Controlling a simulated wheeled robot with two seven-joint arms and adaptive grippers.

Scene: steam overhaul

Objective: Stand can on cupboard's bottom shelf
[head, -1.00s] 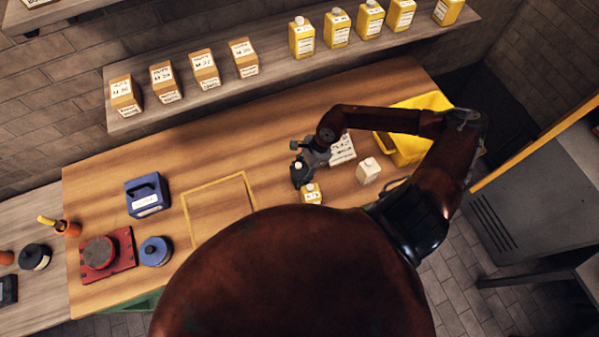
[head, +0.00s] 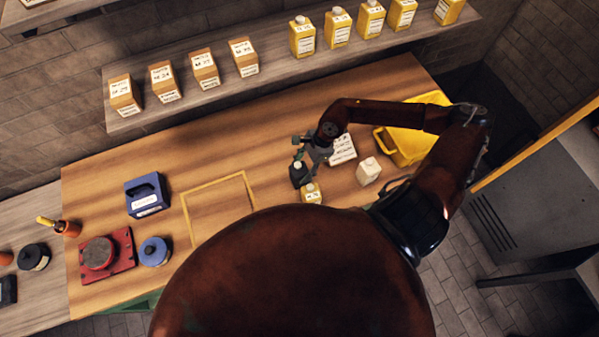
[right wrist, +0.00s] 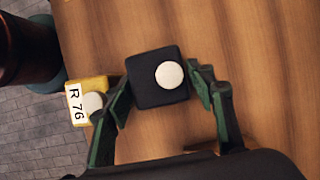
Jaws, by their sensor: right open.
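A dark, box-shaped can with a white round cap (right wrist: 158,76) stands on the wooden bench; it also shows in the head view (head: 298,176). My right gripper (head: 303,157) is over it from above. In the right wrist view the fingers of my right gripper (right wrist: 158,92) are open, one on each side of the dark can, with a small gap visible on the right. A yellow can labelled R 76 (right wrist: 78,100) stands close by, also in the head view (head: 311,193). A white can (head: 368,171) stands to the right. My left gripper is not in view.
A yellow bin (head: 411,150) and a printed card (head: 342,150) are on the bench's right part. A grey metal cabinet (head: 520,215) stands at the right. A wall shelf (head: 275,78) holds several boxes and yellow cans. A blue box (head: 147,195) is at the left.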

